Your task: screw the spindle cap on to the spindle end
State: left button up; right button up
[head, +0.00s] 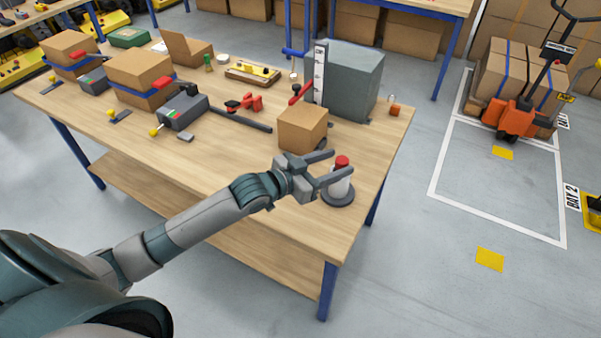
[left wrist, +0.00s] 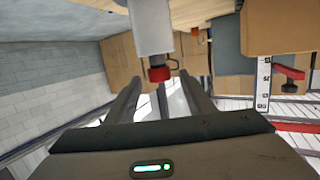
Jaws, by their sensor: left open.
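The red spindle cap (head: 342,161) sits at the top of the pale upright spindle (head: 343,183), which stands on a dark round base (head: 338,198) near the table's right front edge. My left gripper (head: 341,163) is open, its two fingertips on either side of the cap. The lower finger crosses in front of the spindle just under the cap. In the left wrist view, upside down, the cap (left wrist: 159,73) shows at the end of the spindle (left wrist: 151,30), between the open fingertips. I cannot tell whether they touch it, or how the thread sits.
A small cardboard box (head: 302,130) stands just behind the gripper.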

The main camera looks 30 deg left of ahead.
pick_arm(q)
jog(key=shift+v, duration=0.8)
jog(key=b+v, duration=0.3)
jog(key=v, duration=1.2)
jog(key=shift+s+a, duration=0.15)
jog(key=shift+s, duration=0.25)
pick_arm(e)
jog(key=w+a+r+t, duration=0.1)
jog(key=w+a+t, duration=0.1)
jog(key=w, duration=0.6)
jog(key=shift+w+a+y, duration=0.25)
jog(key=shift+a+y, duration=0.05)
jog(key=shift+a, duration=0.4)
pick_arm(q)
jog(key=shift+f, duration=0.1)
